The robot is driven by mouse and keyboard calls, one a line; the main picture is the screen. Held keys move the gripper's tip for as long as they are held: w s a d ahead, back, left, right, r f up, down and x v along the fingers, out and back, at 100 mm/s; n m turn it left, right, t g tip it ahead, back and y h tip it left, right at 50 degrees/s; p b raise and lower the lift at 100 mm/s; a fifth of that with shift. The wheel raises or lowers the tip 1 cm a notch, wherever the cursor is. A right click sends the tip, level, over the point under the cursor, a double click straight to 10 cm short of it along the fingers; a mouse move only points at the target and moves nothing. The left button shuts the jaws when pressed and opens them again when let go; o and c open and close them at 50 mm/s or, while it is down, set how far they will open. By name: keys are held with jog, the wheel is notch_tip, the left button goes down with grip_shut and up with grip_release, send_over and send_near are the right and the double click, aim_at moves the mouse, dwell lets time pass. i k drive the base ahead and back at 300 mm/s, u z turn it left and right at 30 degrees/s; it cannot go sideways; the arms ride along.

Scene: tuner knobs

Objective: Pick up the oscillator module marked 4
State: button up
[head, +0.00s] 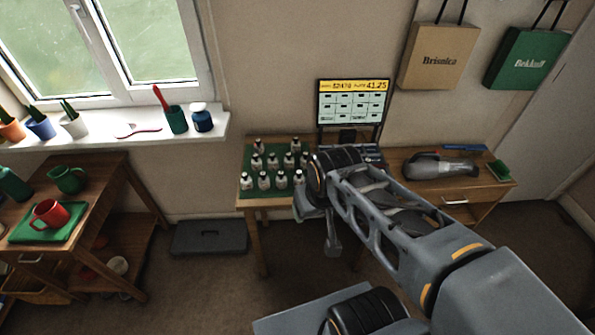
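Several small oscillator modules (264,181), pale with dark tops, stand upright in rows on a green mat (250,152) on the wooden table. Their markings are too small to read, so I cannot tell which one is marked 4. My gripper (332,245) is at the end of my arm, by the table's front edge, to the right of and nearer than the modules. Its fingers are small and partly hidden by my wrist, and I cannot tell whether they are open. My arm and wrist hide the right side of the mat and perhaps some modules.
A grey handheld vacuum (440,166) and a green brush (497,171) lie on the table's right part. A dark case (209,237) is on the floor at left. A side table holds a red mug (50,214).

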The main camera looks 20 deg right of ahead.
aim_at(299, 178)
jog(key=u, duration=2)
jog(key=i, duration=2.2)
jog(key=z, duration=3.9)
jog(key=i, duration=0.55)
